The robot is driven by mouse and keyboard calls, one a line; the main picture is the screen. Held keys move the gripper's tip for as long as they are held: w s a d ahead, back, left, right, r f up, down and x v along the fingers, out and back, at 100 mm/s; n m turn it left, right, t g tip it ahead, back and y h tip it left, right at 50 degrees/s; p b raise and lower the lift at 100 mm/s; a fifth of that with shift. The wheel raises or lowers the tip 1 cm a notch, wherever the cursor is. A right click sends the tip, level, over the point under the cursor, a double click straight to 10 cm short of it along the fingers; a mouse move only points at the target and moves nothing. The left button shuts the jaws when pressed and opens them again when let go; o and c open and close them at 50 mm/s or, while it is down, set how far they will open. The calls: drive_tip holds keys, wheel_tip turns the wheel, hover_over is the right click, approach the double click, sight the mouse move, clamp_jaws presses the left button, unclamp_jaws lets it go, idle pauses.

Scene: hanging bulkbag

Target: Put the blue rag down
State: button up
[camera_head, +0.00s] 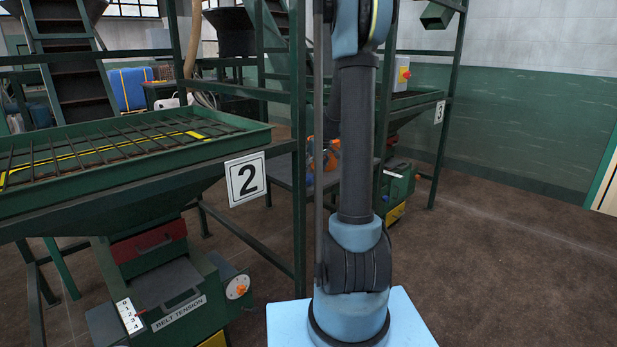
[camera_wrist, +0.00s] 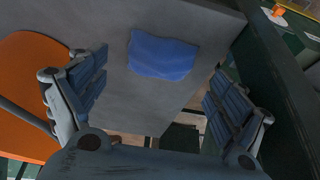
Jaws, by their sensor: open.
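The blue rag (camera_wrist: 163,55) lies flat on a grey surface (camera_wrist: 112,108) in the wrist view, near the top middle. It is a roughly rectangular folded patch of blue. My gripper (camera_wrist: 158,95) is open, with its two ridged fingers wide apart on the left and right of the picture. The rag shows between and beyond the fingers, and nothing is held between them. I cannot tell exactly how high the fingers are above the surface. In the head view my arm stands in the middle, and neither the rag nor my gripper can be made out there.
An orange rounded object (camera_wrist: 25,85) lies left of the grey surface, and a dark green beam (camera_wrist: 285,90) runs along its right. In the head view, the green hopper with sign 2 (camera_head: 246,179) stands left. Open brown floor (camera_head: 500,265) lies right.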

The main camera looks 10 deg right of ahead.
drive_tip(key=v, duration=0.9)
drive_tip(key=shift+r, duration=0.25)
drive_tip(key=shift+s, duration=0.1)
drive_tip(key=s+a+m+g+h, duration=0.1)
drive_tip(key=s+m+h, duration=0.15)
drive_tip(key=s, duration=1.95)
drive_tip(key=s+a+f+m, duration=0.1)
drive_tip(key=s+f+m, duration=0.1)
drive_tip(key=s+f, duration=0.3)
drive_tip(key=s+a+f+m, duration=0.1)
drive_tip(key=s+f, duration=0.4)
drive_tip(key=s, duration=0.7)
drive_tip(key=shift+s+f+m, duration=0.3)
drive_tip(key=shift+f+m, duration=0.05)
drive_tip(key=shift+m, duration=0.4)
